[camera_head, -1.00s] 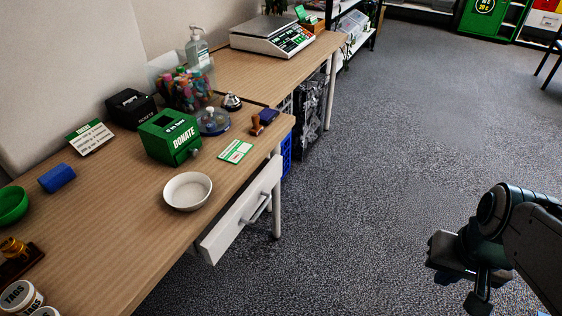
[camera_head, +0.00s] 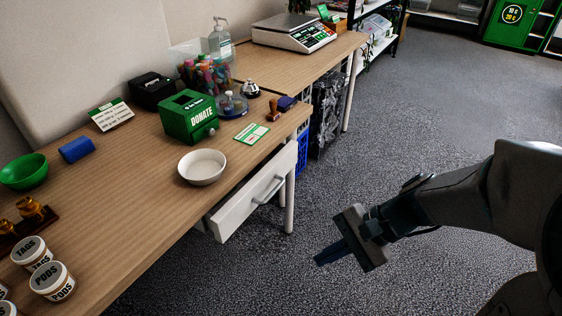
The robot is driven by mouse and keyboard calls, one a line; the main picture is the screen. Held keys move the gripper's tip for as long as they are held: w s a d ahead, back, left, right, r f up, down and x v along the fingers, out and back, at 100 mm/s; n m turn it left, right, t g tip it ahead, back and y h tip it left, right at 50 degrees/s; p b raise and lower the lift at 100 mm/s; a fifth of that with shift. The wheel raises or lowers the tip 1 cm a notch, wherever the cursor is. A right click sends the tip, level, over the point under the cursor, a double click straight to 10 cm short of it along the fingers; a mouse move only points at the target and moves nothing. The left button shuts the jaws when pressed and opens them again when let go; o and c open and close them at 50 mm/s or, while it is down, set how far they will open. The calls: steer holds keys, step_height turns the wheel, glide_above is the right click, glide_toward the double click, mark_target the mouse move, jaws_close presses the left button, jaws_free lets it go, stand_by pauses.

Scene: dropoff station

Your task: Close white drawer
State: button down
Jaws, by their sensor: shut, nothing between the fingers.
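The white drawer (camera_head: 235,217) is under the front edge of the wooden desk, below the white bowl. It stands pulled out from the desk, and its bar handle (camera_head: 269,189) is on the front panel facing right. I cannot see into the drawer from here. My gripper (camera_head: 318,261) is in the lower middle of the view, to the right of the drawer and below its handle in the picture. Its fingers are together, empty and pointing left toward the desk. A gap of floor shows between it and the drawer.
The desk (camera_head: 130,215) carries a white bowl (camera_head: 202,167) near its edge, a green donation box (camera_head: 189,117), and tubs (camera_head: 52,282) at lower left. A white desk leg (camera_head: 290,203) stands beside the drawer. The carpet (camera_head: 420,130) to the right is clear.

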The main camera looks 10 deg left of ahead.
steer(key=w+a+f+m+t+y+b, duration=0.2)
steer(key=w+a+f+m+y+b, duration=0.1)
steer(key=w+a+m+y, duration=0.3)
steer(key=m+t+y+b, duration=0.2)
steer(key=m+t+b, duration=0.1)
steer(key=m+t, duration=0.5)
glide_toward(259, 182)
steer(key=shift+g, duration=0.4)
steer(key=b+x, duration=0.3)
steer(key=x, duration=0.4)
steer(key=shift+w+d+b, duration=0.1)
steer(key=shift+b, duration=0.25)
steer(key=shift+w+m, duration=0.1)
steer(key=shift+m, duration=0.2)
